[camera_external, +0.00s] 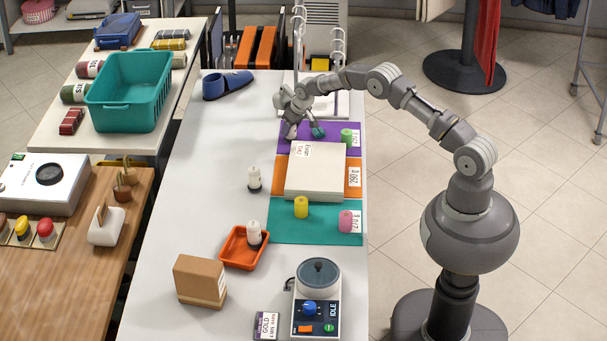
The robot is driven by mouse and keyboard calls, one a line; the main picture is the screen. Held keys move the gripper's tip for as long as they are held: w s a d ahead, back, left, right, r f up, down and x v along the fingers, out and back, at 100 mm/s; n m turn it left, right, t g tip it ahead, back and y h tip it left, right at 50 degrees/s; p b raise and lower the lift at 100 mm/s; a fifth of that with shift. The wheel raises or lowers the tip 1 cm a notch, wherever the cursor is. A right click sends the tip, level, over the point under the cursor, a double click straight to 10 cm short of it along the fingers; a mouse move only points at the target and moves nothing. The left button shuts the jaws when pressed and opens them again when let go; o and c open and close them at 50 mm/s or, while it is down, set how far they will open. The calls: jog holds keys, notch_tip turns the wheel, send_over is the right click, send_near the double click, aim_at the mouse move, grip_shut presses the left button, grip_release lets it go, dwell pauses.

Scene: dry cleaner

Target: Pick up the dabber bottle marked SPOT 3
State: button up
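Two white dabber-like bottles with dark lower ends are in view. One bottle (254,177) stands on the white table left of the orange mat. The other bottle (254,232) stands in a small orange tray (233,259). Their markings are too small to read, so I cannot tell which is SPOT 3. My gripper (304,132) is over the purple mat (358,132) at the far end of the table, well away from both bottles. Its fingers look spread apart. A teal item (318,133) is at the right finger; I cannot tell whether they touch.
A flat beige box (315,172) lies across the mats. Green (346,137), yellow (301,207) and pink (346,221) cylinders stand around it. A cardboard box (200,281) and a dial device (317,295) are at the near end. The table's left strip is mostly clear.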

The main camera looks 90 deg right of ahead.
jog(key=shift+c, duration=1.3)
